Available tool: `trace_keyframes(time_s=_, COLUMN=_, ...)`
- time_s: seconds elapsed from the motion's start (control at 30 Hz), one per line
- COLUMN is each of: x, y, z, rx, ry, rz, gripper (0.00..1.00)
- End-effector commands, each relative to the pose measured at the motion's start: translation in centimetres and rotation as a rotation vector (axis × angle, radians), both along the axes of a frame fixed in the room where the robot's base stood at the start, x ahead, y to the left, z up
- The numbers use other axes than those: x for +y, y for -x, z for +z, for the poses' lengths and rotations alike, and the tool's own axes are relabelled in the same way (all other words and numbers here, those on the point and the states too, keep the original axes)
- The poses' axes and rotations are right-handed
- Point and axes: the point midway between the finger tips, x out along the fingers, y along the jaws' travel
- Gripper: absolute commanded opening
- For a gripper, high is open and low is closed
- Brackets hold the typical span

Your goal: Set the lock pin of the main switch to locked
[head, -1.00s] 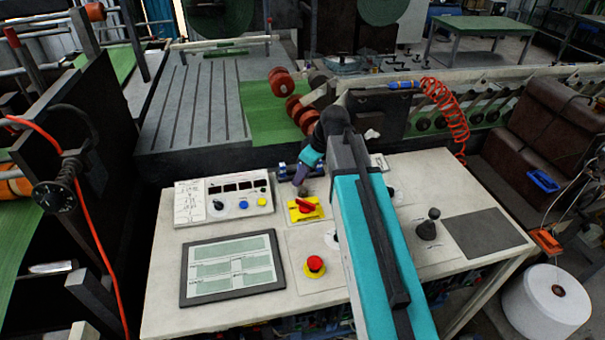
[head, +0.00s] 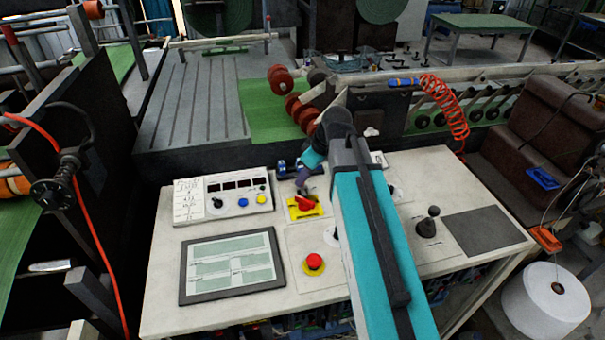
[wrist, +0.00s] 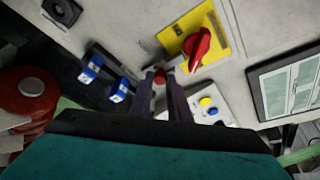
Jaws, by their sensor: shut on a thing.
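The main switch is a red rotary handle (head: 306,202) on a yellow plate (head: 293,213) on the light console top. In the wrist view the red handle (wrist: 197,48) and yellow plate (wrist: 214,24) lie just beyond and right of the fingertips. My gripper (head: 303,187) is down at the plate's far edge. In the wrist view my gripper (wrist: 165,74) is shut on the lock pin, whose small red end (wrist: 159,76) shows between the fingertips beside the plate. The fingers hide most of the pin, so its exact setting cannot be told.
A box with coloured buttons (head: 222,197) stands left of the switch. A red mushroom button (head: 315,262) and a framed screen (head: 232,266) lie nearer. A black joystick (head: 429,224) stands to the right.

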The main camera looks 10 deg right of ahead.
Motion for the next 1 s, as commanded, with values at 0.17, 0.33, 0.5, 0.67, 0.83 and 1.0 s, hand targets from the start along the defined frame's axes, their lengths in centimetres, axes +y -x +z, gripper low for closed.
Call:
trace_keyframes(time_s=0.17, x=0.02, y=1.08, z=-0.04, rx=0.001, ry=-0.001, rz=0.0, gripper=0.0)
trace_keyframes(time_s=0.33, x=0.03, y=1.18, z=-0.05, rx=0.003, ry=-0.001, rz=0.001, gripper=0.0)
trace_keyframes(time_s=0.5, x=0.05, y=1.26, z=-0.08, rx=0.006, ry=0.0, rz=0.002, gripper=0.2)
trace_keyframes(time_s=0.67, x=0.06, y=1.19, z=-0.05, rx=0.005, ry=0.0, rz=0.002, gripper=0.35)
trace_keyframes(time_s=0.83, x=0.06, y=1.11, z=-0.03, rx=0.002, ry=0.0, rz=0.002, gripper=0.35)
trace_keyframes(time_s=1.0, x=0.02, y=1.12, z=0.1, rx=0.0, ry=0.0, rz=0.001, gripper=0.35)
